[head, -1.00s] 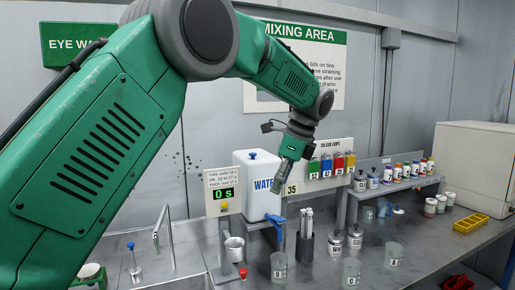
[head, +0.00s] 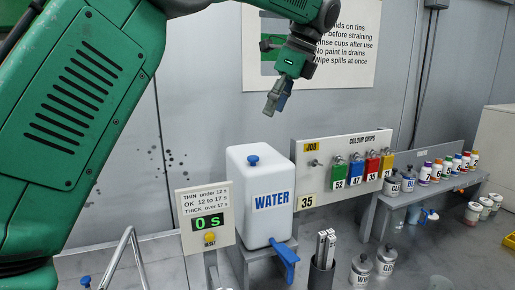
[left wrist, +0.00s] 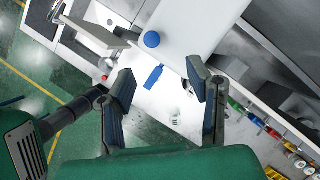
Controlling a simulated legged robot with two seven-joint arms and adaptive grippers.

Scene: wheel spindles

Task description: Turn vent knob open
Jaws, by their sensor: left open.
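The white water container (head: 262,225) stands upright on a raised stand, with a WATER label on its front. A blue vent knob (head: 253,160) sits on its top. A blue tap lever (head: 285,262) sticks out low at its front. My left gripper (head: 272,102) is open and empty in the air above the container, apart from the knob. In the left wrist view, the knob (left wrist: 152,39) shows beyond my open fingers (left wrist: 160,72), and the tap lever (left wrist: 153,78) appears between them. The knob's open or closed state cannot be told. My right gripper is not in view.
A timer sign (head: 207,221) reading 0 s stands left of the container. Shelf bottles (head: 448,167) line the right. The air above the container is otherwise clear.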

